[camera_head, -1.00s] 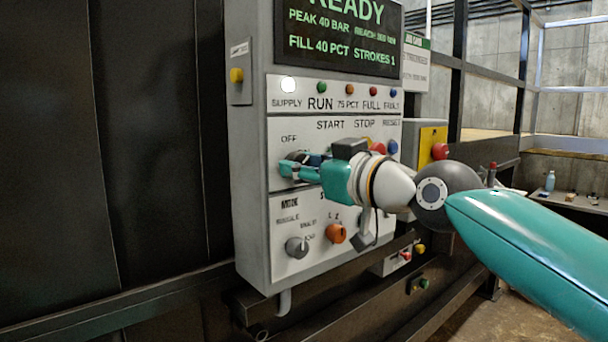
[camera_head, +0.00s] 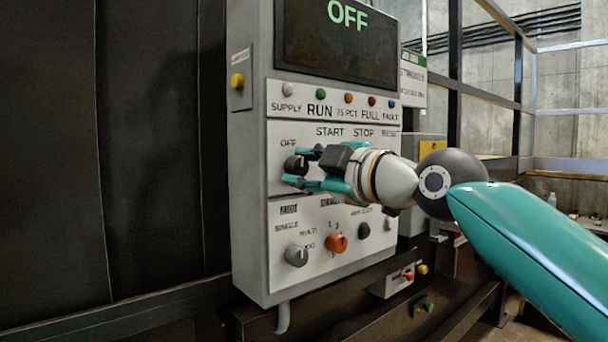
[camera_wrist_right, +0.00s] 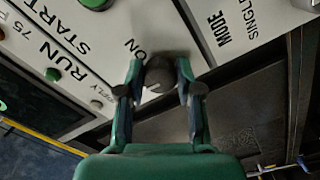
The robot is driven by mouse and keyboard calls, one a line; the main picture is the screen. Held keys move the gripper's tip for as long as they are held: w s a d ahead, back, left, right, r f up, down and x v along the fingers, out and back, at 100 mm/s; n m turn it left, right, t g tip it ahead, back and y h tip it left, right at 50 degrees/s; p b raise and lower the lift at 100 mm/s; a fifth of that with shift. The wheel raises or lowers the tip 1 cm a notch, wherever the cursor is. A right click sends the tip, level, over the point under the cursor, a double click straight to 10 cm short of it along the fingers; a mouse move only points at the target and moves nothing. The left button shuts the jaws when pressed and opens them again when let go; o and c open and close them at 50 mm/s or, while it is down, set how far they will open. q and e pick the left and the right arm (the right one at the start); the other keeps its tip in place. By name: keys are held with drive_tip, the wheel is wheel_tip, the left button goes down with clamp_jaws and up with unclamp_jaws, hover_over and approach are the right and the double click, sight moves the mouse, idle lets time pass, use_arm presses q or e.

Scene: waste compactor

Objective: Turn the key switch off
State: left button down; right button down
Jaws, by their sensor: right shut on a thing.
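The key switch (camera_head: 294,163) is a dark round knob on the grey control panel (camera_head: 250,215), below the OFF label. My right gripper (camera_head: 291,167) is shut on it, one finger above and one below in the head view. In the right wrist view the knob (camera_wrist_right: 159,78) sits between the two green fingers (camera_wrist_right: 160,68), near the ON label. The panel's display (camera_head: 335,40) reads OFF, and the supply lamp (camera_head: 288,90) looks unlit. My left gripper is not in view.
Below the switch are a grey mode knob (camera_head: 296,255), an orange knob (camera_head: 336,243) and a dark knob (camera_head: 363,230). A yellow button (camera_head: 238,81) is on the panel's left side. Dark rails run below the panel.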

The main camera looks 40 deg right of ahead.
drive_tip(key=shift+a+f+n, duration=0.1)
drive_tip(key=shift+n, duration=0.3)
drive_tip(key=c, duration=0.8)
unclamp_jaws()
drive_tip(key=shift+a, duration=0.1)
drive_tip(key=shift+o, duration=0.2)
drive_tip(key=shift+s, duration=0.1)
drive_tip(key=shift+s, duration=0.35)
drive_tip(key=s+d, duration=0.1)
drive_tip(key=s, duration=1)
drive_tip(key=shift+d, duration=0.1)
